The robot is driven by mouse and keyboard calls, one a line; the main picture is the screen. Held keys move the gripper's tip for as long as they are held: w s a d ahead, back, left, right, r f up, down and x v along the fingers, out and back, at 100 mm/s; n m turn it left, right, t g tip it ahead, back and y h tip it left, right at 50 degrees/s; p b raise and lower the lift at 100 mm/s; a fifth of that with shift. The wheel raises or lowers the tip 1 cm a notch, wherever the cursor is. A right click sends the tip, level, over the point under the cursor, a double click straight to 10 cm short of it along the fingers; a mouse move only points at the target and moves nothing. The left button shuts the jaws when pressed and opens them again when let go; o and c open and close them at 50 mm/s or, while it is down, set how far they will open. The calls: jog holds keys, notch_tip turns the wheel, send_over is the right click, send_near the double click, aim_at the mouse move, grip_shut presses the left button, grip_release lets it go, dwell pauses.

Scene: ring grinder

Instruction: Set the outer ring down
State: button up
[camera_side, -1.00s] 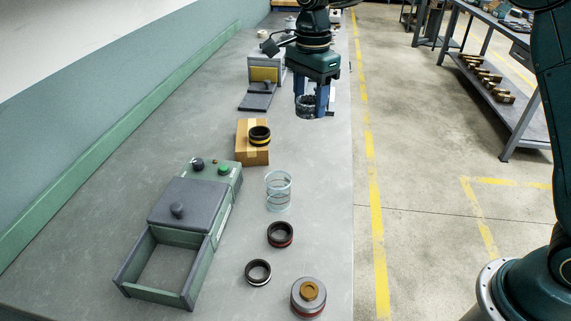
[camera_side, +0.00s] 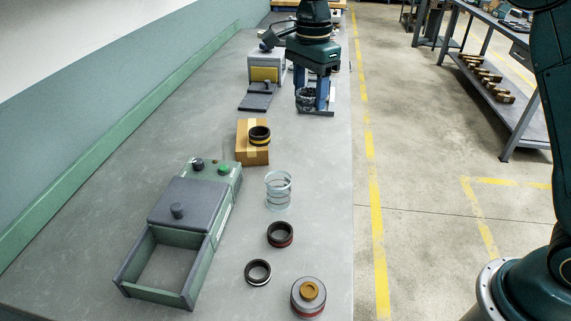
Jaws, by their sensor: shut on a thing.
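My gripper (camera_side: 313,106) points down at the far end of the bench, with its two blue fingers shut on a dark ring, the outer ring (camera_side: 305,98). The ring shows between and beside the fingers, partly hidden by them. It is over or at a dark grey flat plate (camera_side: 327,112) near the bench's right edge. I cannot tell whether the ring touches the plate.
A grey box with a yellow front (camera_side: 264,74) stands left of the gripper.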

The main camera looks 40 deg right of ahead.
jog(key=w+d+m, duration=0.1)
jog(key=w+d, duration=0.8)
jog(key=d, duration=0.3)
jog(key=shift+w+d, duration=0.2)
send_over(318, 142)
notch_tip(318, 142, down, 14)
jog(key=shift+f, duration=0.1)
dwell(0.3)
jog(key=shift+f, duration=2.8)
jog(key=shift+f, duration=0.1)
